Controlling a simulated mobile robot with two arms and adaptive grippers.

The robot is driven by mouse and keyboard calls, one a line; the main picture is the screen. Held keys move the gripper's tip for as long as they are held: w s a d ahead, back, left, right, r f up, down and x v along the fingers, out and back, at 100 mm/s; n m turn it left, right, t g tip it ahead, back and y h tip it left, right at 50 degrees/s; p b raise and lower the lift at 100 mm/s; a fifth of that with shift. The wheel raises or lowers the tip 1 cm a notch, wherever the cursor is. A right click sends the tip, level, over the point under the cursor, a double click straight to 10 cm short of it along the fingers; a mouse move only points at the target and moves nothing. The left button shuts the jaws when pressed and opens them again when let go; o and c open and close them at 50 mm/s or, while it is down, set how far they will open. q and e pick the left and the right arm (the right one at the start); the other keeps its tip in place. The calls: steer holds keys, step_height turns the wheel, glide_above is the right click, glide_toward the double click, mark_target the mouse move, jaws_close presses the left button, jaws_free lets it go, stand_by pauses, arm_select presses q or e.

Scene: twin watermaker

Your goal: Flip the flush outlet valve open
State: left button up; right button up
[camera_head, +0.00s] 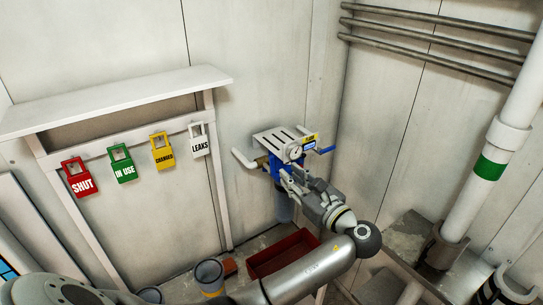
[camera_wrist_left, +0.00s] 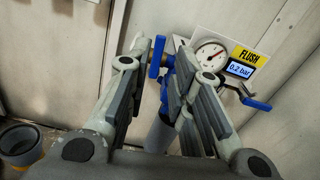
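The flush unit has a white slotted top plate (camera_head: 283,140), a round gauge (camera_head: 296,152) and a yellow FLUSH label (camera_wrist_left: 244,56) above a display reading 0.2 bar. A blue lever (camera_head: 325,150) sticks out on its right side; it also shows in the wrist view (camera_wrist_left: 255,102). Another blue valve part (camera_wrist_left: 156,57) shows between my fingertips in the wrist view. My left gripper (camera_head: 287,176) is in front of the unit, fingers apart; contact with the blue part cannot be told. Which blue part is the outlet valve is not labelled. My right gripper is not in view.
Red, green, yellow and white tags (camera_head: 122,164) hang from a rail under a shelf (camera_head: 115,98) at left. A red tray (camera_head: 281,253) and a grey cup (camera_head: 209,276) stand below. A white pipe (camera_head: 497,150) and wall pipes (camera_head: 430,40) are at right.

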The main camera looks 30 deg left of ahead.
mark_target(272, 161)
arm_select(q)
steer(key=p+x, duration=0.3)
steer(key=x, duration=0.6)
steer(key=shift+w+a, duration=0.15)
steer(key=shift+a, duration=0.1)
steer(key=shift+w+a+f, duration=0.15)
steer(key=shift+a, duration=0.05)
jaws_close()
